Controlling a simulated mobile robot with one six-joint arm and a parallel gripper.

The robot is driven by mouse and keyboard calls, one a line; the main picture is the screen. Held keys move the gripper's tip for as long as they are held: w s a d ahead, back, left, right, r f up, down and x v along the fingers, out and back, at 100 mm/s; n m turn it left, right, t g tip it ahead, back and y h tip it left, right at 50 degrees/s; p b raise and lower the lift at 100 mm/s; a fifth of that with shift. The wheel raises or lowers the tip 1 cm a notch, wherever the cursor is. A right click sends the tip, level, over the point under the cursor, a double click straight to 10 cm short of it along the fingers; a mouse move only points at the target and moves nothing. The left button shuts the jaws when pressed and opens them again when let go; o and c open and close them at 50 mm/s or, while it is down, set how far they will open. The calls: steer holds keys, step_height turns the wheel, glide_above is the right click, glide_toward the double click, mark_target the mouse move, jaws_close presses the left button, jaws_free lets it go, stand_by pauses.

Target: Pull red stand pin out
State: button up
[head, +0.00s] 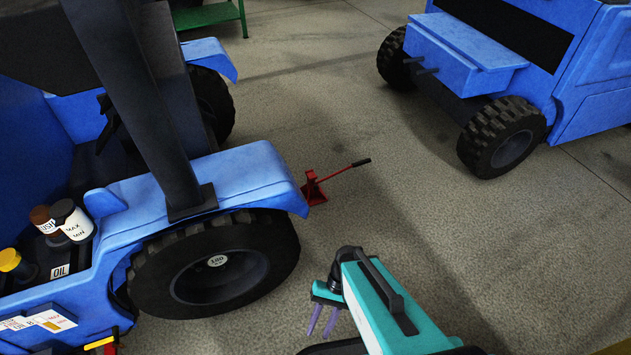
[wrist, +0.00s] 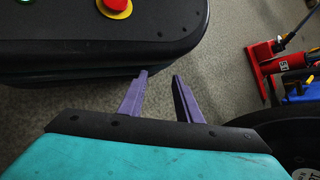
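A red stand (head: 314,190) is on the floor beside the blue vehicle's fender in the head view. A thin red bar with a black end reaches from it to the upper right. In the wrist view red metal parts (wrist: 264,62) show at the upper right, one with a small white label. I cannot make out a separate pin in either view. My gripper (head: 322,321) is low in the head view, in front of the stand and well apart from it. In the wrist view its two purple fingers (wrist: 160,76) are spread with nothing between them.
A blue vehicle (head: 235,174) with a big black tyre (head: 222,270) fills the left, close to the stand. Another blue vehicle (head: 465,45) stands at the upper right. Bare concrete floor (head: 400,220) lies between them. A green frame (head: 208,15) is at the back.

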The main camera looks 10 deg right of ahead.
steer(key=s+d+r+n+h+p, duration=0.1)
steer(key=d+r+p, duration=0.4)
steer(key=r+p, duration=0.9)
steer(key=s+d+r+n+h+p, duration=0.1)
steer(key=d+r+h+p, duration=0.3)
steer(key=r+p, duration=1)
steer(key=p, duration=0.5)
steer(key=shift+d+r+t+p, duration=0.35)
steer(key=shift+d+t, duration=0.05)
steer(key=shift+s, duration=0.2)
